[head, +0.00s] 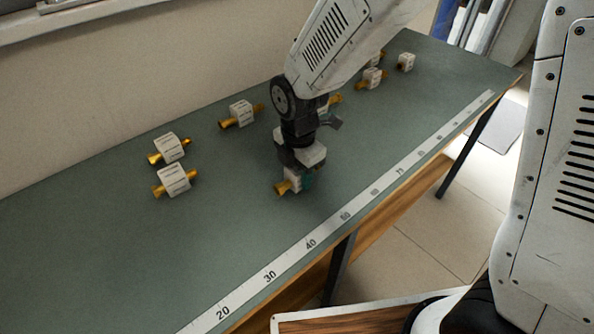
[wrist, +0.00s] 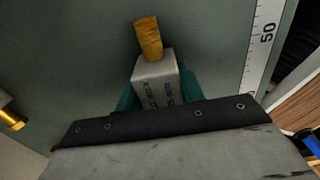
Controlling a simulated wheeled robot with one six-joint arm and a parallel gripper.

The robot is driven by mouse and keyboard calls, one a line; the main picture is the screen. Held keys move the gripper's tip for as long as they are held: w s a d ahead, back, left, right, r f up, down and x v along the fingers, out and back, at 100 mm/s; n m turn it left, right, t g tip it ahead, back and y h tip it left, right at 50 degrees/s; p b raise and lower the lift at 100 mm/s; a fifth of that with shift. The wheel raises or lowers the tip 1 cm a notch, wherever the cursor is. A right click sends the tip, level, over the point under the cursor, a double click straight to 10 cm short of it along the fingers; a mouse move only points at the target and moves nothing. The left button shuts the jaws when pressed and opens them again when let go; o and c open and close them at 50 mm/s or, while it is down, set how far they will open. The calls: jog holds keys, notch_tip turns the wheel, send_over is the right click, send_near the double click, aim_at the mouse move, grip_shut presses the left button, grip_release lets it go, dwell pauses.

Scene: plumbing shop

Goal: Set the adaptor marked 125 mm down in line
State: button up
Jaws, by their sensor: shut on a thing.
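My gripper (head: 298,182) is low over the green table and shut on a white block-shaped adaptor (head: 288,183) with a brass end. In the wrist view the held adaptor (wrist: 155,80) sits between green fingertips, its brass end pointing away, its printed marking too small to read. I cannot tell whether it touches the table. Other adaptors with white blocks and brass ends lie on the table: two at the left, one behind the other (head: 173,180) (head: 169,148), one further back (head: 241,113), and several at the far end (head: 372,78). Their markings are not legible.
A white measuring strip (head: 268,276) with numbers runs along the table's front edge; it also shows in the wrist view (wrist: 262,45). The wall (head: 130,80) bounds the table's back. The green table top (head: 90,255) is clear at the front left.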

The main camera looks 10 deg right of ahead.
jog(key=o, duration=1.1)
jog(key=shift+c, duration=0.2)
